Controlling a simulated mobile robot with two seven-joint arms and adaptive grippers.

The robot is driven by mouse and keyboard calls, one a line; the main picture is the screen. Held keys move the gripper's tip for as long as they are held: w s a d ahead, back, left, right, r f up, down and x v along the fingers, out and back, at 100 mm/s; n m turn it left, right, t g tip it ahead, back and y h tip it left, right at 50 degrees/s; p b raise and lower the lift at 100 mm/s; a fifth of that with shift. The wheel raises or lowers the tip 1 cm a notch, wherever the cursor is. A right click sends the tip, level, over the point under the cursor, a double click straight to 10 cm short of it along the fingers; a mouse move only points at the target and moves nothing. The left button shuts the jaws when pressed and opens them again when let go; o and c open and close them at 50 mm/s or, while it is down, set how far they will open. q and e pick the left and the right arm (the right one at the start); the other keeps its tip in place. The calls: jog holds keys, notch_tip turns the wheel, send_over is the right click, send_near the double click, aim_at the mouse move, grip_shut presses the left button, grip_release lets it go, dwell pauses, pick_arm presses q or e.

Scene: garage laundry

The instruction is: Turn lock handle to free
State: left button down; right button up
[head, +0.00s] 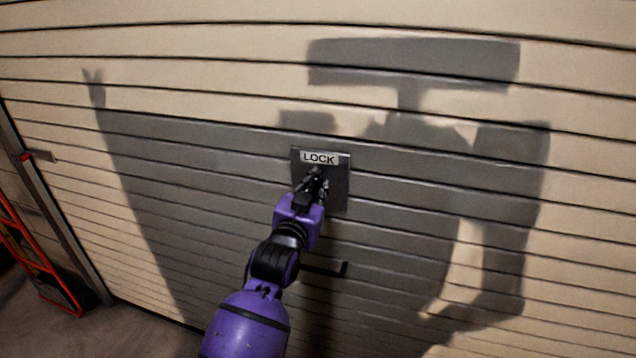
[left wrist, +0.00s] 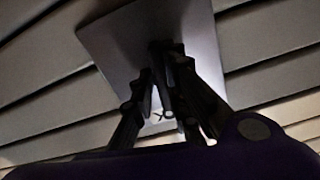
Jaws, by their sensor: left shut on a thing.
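A grey metal lock plate (head: 340,188) with a white LOCK label (head: 319,158) is fixed to the slatted garage door. The plate also shows in the left wrist view (left wrist: 105,45). My left gripper (head: 315,180) is at the middle of the plate, just below the label. In the left wrist view its dark fingers (left wrist: 168,80) close around the dark lock handle (left wrist: 160,48) in front of the plate. The fingers hide most of the handle, so its exact angle is hard to tell. My right gripper is not in view.
The beige slatted garage door (head: 200,85) fills most of the view, with my shadow across it. A black bent bar (head: 335,270) sticks out below the plate. A red metal frame (head: 30,250) stands at the far left, beside the door track (head: 55,215).

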pick_arm(q)
jog(key=shift+w+a+f+n+p, duration=0.1)
jog(key=shift+a+n+p, duration=0.25)
jog(key=shift+n, duration=0.45)
jog(key=shift+f, duration=0.3)
jog(key=c, duration=1.8)
grip_release()
jog(key=shift+a, duration=0.1)
jog(key=shift+c, duration=0.2)
jog(key=shift+d+r, duration=0.2)
jog(key=v, duration=1.2)
